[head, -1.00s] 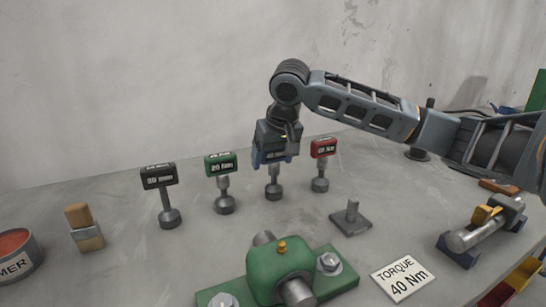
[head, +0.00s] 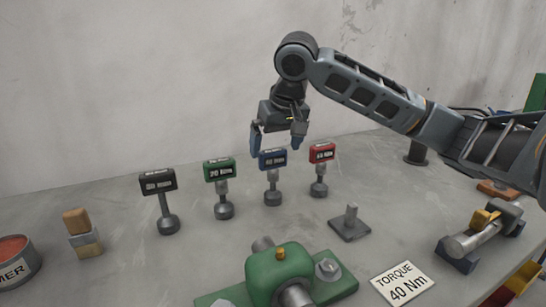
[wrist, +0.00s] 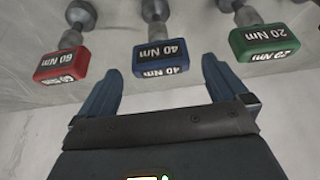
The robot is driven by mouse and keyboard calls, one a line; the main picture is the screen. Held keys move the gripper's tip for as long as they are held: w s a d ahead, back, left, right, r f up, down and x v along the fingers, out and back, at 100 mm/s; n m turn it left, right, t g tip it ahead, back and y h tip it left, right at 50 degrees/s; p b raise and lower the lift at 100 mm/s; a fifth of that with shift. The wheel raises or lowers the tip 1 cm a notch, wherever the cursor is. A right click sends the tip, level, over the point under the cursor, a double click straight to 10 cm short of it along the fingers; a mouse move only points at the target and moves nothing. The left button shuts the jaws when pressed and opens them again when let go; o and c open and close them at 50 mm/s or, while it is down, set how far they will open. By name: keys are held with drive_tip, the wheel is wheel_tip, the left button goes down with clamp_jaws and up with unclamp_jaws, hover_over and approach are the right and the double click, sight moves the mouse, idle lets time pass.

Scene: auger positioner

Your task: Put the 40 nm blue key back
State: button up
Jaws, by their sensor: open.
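The blue 40 Nm key (head: 272,160) stands upright on the table in a row of keys, between the green 20 Nm key (head: 220,171) and the red key (head: 321,153). In the wrist view the blue key (wrist: 160,56) lies ahead of the fingers, roughly centred between them and clear of both. My gripper (head: 275,145) is open and empty, just above the blue key. In the wrist view the fingers of my gripper (wrist: 158,85) are spread apart with nothing between them.
A black-headed key (head: 158,181) stands at the left of the row. A square base with a short post (head: 349,225), a green housing (head: 280,277) and a "TORQUE 40 Nm" card (head: 401,283) are in front. A brush (head: 82,232) and a tin (head: 15,262) are at left.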

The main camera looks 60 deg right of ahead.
drive_tip(key=v, duration=0.5)
drive_tip(key=shift+s+a+r, duration=0.1)
drive_tip(key=shift+a+r, duration=0.05)
drive_tip(key=shift+r, duration=0.15)
drive_tip(key=shift+r, duration=0.1)
